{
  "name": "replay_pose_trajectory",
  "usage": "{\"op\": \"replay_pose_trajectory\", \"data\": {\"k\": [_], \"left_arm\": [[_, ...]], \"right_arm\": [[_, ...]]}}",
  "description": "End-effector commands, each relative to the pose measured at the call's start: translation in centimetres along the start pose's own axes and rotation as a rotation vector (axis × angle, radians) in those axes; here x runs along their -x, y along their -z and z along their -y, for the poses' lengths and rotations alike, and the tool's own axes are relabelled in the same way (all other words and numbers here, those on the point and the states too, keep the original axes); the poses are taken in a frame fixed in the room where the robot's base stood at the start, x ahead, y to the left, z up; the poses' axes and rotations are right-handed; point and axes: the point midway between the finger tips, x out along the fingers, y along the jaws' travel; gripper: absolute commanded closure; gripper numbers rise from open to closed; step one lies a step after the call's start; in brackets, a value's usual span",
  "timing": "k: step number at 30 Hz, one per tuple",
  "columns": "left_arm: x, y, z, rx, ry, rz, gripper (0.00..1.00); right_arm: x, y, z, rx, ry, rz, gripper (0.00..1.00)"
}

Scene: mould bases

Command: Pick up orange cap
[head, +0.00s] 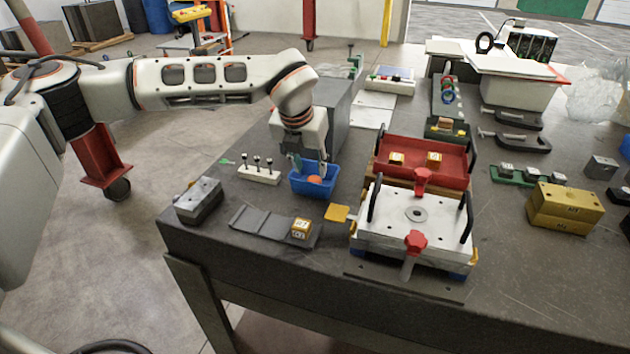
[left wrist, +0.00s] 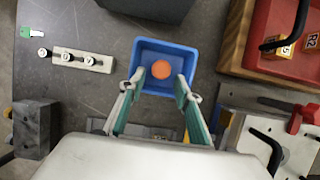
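The orange cap (head: 315,180) lies inside a blue bin (head: 300,187) on the dark workbench. In the left wrist view the round orange cap (left wrist: 161,69) sits on the floor of the blue bin (left wrist: 195,58). My left gripper (head: 308,163) is above the bin, pointing down. In the left wrist view my left gripper (left wrist: 157,90) is open, its teal-padded fingers apart at the near side of the bin, with nothing between the tips. The cap shows just beyond the fingertips. My right gripper is not in view.
A white block with black pins (head: 259,174) stands left of the bin. A red tray (head: 455,158) with yellow blocks and a white mould plate (head: 390,218) with red knobs stand right. A tall grey block (head: 335,105) is behind. A yellow square (head: 337,212) lies in front.

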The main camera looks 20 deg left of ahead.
Motion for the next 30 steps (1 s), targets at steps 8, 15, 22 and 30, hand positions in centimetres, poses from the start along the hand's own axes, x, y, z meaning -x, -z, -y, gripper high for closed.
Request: {"op": "replay_pose_trajectory", "data": {"k": [8, 15, 22, 30], "left_arm": [[-3.7, 0.2, 0.3, 0.001, -0.001, -0.003, 0.67], [-5.0, 0.1, 0.2, 0.002, 0.0, 0.0, 0.67], [-5.0, 0.1, 0.2, 0.002, 0.0, 0.0, 0.86], [-5.0, 0.1, 0.3, 0.002, 0.0, 0.0, 0.86]], "right_arm": [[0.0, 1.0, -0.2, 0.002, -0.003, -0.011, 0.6], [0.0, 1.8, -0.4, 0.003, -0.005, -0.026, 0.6], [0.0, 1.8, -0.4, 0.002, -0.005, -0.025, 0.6], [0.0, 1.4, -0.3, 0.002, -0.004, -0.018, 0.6]]}}
